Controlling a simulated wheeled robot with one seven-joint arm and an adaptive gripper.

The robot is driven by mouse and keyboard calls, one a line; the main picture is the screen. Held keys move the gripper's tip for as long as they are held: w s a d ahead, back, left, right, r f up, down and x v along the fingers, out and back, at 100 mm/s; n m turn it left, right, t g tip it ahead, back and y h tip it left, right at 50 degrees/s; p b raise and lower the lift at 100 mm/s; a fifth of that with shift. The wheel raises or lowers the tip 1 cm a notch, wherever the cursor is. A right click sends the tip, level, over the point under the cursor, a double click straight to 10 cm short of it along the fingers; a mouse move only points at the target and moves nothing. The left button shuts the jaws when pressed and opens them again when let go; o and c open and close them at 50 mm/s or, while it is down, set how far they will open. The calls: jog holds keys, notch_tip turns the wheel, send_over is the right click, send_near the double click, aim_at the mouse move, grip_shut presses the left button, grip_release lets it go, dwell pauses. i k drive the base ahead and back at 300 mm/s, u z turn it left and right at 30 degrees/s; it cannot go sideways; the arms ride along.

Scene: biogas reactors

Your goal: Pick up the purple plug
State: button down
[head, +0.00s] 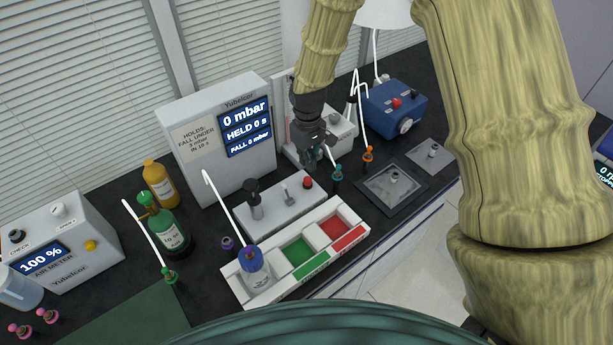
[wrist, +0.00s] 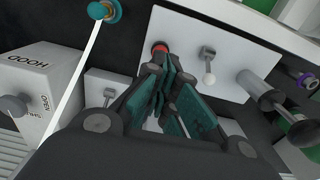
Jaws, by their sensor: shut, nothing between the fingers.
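A small purple plug (head: 228,243) is on the dark bench, just left of a clear bottle (head: 259,281) with a blue-purple top (head: 250,254). A thin white tube comes down to the bottle's top; I cannot tell exactly where it ends. A purple ring-shaped piece (wrist: 308,81) shows at the right edge of the wrist view. My gripper (head: 312,164) is shut and empty, fingers pointing down above the far right end of the grey box with a red button. It is well to the right of and beyond the purple plug. In the wrist view my gripper (wrist: 164,70) has its fingers together.
The grey box (head: 280,206) has a lever and a black knob. A white tray (head: 333,206) with green and red compartments lies in front. A teal plug (head: 337,173) and orange plug (head: 368,154) stand right. A green bottle (head: 166,228) and tall display box (head: 184,160) stand left and behind.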

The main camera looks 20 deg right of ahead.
aim_at(248, 250)
jog(key=k, duration=1)
